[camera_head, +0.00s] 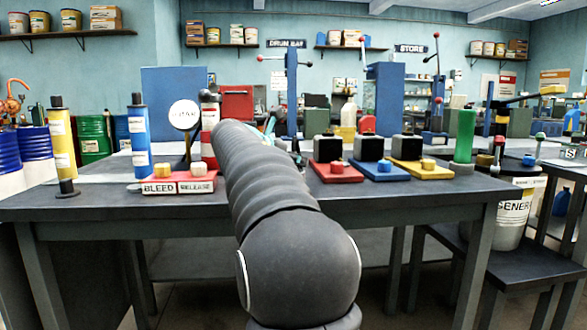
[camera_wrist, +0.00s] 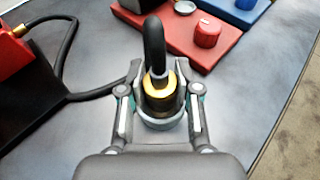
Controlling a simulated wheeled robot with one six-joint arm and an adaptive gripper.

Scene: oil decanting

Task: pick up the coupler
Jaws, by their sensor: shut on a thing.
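The coupler (camera_wrist: 160,97) shows in the wrist view as a brass-coloured cylinder with a black hose coming out of its top. My gripper (camera_wrist: 162,115) has a finger on each side of it and is shut on it. A grey ring lies around the coupler's lower part; I cannot tell whether it is a holder or part of the coupler. The hose (camera_wrist: 70,40) runs left and loops toward a red and black block. In the head view my dark arm hides the coupler and most of my gripper.
Red (camera_head: 336,172), blue (camera_head: 380,170) and yellow (camera_head: 424,172) bases with knobs stand right of my arm. Left are a red BLEED/RELEASE block (camera_head: 179,183), a blue cylinder (camera_head: 139,140) and a yellow cylinder (camera_head: 62,145). A green cylinder (camera_head: 465,137) stands near the table's right end.

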